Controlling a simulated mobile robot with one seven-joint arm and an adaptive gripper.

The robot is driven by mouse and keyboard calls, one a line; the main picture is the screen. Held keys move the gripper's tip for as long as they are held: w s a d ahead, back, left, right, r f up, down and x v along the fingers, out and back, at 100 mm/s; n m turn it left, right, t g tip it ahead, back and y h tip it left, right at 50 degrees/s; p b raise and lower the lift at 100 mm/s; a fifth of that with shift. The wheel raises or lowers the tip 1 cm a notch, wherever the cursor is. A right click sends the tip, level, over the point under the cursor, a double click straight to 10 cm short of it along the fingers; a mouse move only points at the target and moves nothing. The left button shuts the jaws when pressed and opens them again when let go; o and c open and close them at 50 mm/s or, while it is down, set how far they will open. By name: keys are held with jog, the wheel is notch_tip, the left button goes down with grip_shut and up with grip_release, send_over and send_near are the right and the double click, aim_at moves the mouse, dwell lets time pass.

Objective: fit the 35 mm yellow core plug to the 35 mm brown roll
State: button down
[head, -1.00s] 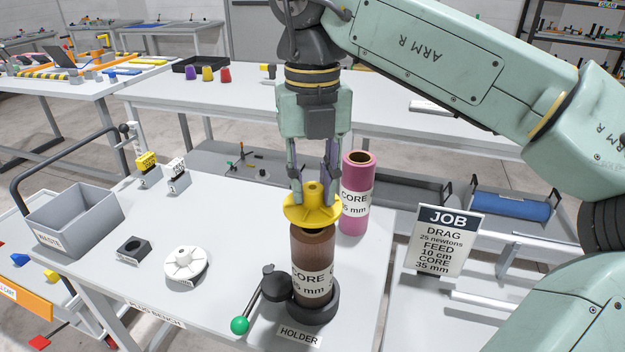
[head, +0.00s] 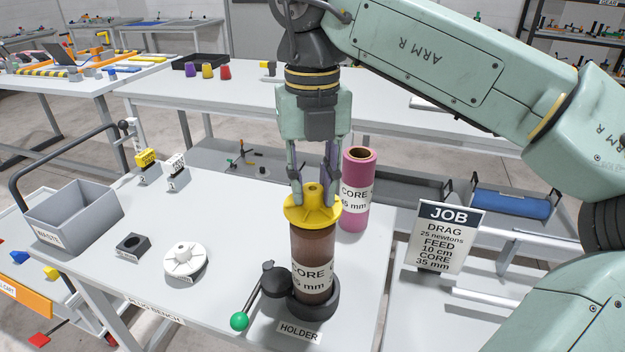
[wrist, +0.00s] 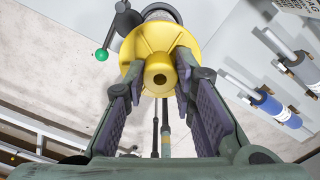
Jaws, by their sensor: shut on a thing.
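The yellow core plug (head: 312,208) is a wide flanged disc with a raised hub that has a hole in its top. My gripper (head: 314,196) points down from above and is shut on the plug's hub. The brown roll (head: 313,250) stands upright in the black holder (head: 318,303), its label partly reading CORE and "5 mm". The plug's flange sits over the roll's top end and hides the bore. From the head view I cannot tell how deep the plug is seated. In the wrist view the plug (wrist: 160,48) lies between the fingers and mostly covers the roll.
A pink roll (head: 357,190) stands close behind and right. A white plug (head: 185,260) and a black square block (head: 133,244) lie to the left, beyond the green-knobbed lever (head: 240,320). A grey waste bin (head: 72,214) is at far left. The JOB sign (head: 447,236) stands right.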

aim_at(313, 188)
jog(key=shift+f+b, duration=0.8)
jog(key=shift+f, duration=0.4)
jog(key=c, duration=1.2)
grip_release()
jog(key=shift+c, duration=0.2)
jog(key=shift+r, duration=0.1)
notch_tip(313, 188, up, 8)
jog(key=shift+f, duration=0.25)
jog(key=shift+f, duration=0.1)
